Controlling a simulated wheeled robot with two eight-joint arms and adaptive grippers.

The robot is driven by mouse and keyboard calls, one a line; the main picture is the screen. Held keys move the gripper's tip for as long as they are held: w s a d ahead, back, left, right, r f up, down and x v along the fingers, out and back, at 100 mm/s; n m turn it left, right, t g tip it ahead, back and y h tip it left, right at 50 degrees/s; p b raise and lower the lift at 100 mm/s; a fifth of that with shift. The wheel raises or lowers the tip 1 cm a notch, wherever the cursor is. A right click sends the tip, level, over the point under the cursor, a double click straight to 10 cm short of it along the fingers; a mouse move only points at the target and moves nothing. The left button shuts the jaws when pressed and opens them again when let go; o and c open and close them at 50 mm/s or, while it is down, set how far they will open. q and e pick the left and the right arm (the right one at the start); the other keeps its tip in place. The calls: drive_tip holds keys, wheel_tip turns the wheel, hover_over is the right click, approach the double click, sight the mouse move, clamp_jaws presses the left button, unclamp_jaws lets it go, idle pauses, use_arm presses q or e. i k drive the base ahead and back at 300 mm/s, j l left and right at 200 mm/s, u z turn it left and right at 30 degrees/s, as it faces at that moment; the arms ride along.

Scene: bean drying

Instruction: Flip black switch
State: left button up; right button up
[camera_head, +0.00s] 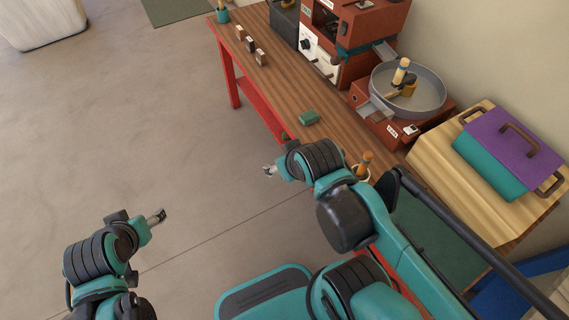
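A red-brown machine (368,22) stands on the far part of the wooden table. Its white front panel (318,62) has a dark round knob. A small black-and-white switch (411,129) sits on the red base of the round metal pan. I cannot tell its position. My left gripper (160,216) is over the floor at the lower left, far from the table. My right gripper (268,171) is over the floor left of the table, well away from the switch. Both look empty, but their fingers are too small to tell open from shut.
The round metal pan (436,96) holds a yellowish stirrer. A purple-lidded teal box (512,147) rests on a wooden crate (450,180) at right.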

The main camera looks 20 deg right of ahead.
sight(344, 26)
drive_tip(key=z, duration=1.35)
